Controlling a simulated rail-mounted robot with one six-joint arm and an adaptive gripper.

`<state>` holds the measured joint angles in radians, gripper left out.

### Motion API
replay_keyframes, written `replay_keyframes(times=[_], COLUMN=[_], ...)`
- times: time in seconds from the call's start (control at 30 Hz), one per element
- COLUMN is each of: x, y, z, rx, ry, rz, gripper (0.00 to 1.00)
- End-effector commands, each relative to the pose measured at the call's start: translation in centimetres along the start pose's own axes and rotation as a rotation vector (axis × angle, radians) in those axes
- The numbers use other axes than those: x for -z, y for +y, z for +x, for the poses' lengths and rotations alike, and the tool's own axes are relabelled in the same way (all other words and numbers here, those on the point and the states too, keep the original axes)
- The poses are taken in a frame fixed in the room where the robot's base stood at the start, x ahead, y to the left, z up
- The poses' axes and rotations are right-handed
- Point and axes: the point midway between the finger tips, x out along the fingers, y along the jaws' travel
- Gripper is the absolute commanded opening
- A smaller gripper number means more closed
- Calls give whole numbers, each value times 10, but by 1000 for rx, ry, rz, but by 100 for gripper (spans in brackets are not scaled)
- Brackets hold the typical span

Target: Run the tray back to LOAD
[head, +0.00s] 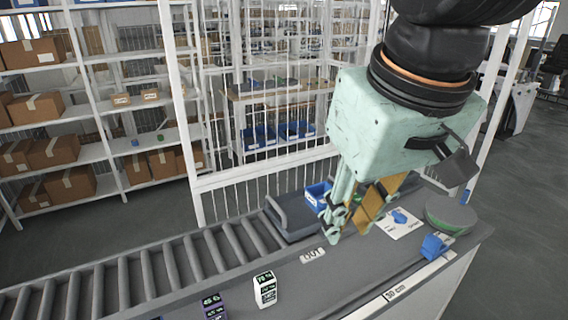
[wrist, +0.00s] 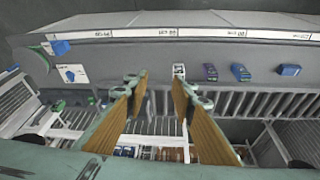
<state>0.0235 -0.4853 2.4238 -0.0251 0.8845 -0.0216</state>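A dark grey tray (head: 285,222) with raised rails sits at the right end of the roller conveyor (head: 130,272). A small blue bin (head: 318,194) shows at its right side; I cannot tell whether it rests on the tray. My gripper (head: 348,228) hangs above the counter, right of the tray and apart from it. In the wrist view, my gripper (wrist: 161,84) has its two tan-padded fingers wide apart with nothing between them. A blue knob (head: 399,217) sits on a white card (head: 405,230) right of the gripper. No LOAD label is readable; a plate reads OUT (head: 313,255).
A white block with a display (head: 265,289) and a purple one (head: 214,307) stand on the counter. A blue block (head: 434,247) sits near the marked front strip, beside a round green-edged disc (head: 451,214). A white mesh fence (head: 265,170) stands behind the conveyor.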

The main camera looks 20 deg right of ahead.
Motion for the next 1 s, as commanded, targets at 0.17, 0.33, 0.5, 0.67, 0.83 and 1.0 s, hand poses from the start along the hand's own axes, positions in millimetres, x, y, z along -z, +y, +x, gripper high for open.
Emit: replay_keyframes(times=[0.17, 0.33, 0.5, 0.67, 0.83, 1.0], x=[33, 62, 91, 118, 147, 174], y=[9, 18, 27, 37, 47, 59], z=[-3, -2, 1, 6, 12, 20], rx=[-13, -24, -36, -45, -55, -65], ry=[-15, -29, -43, -55, -67, -81], rz=[-7, -15, -22, -30, -39, -47], gripper=[24, 24, 24, 24, 24, 24])
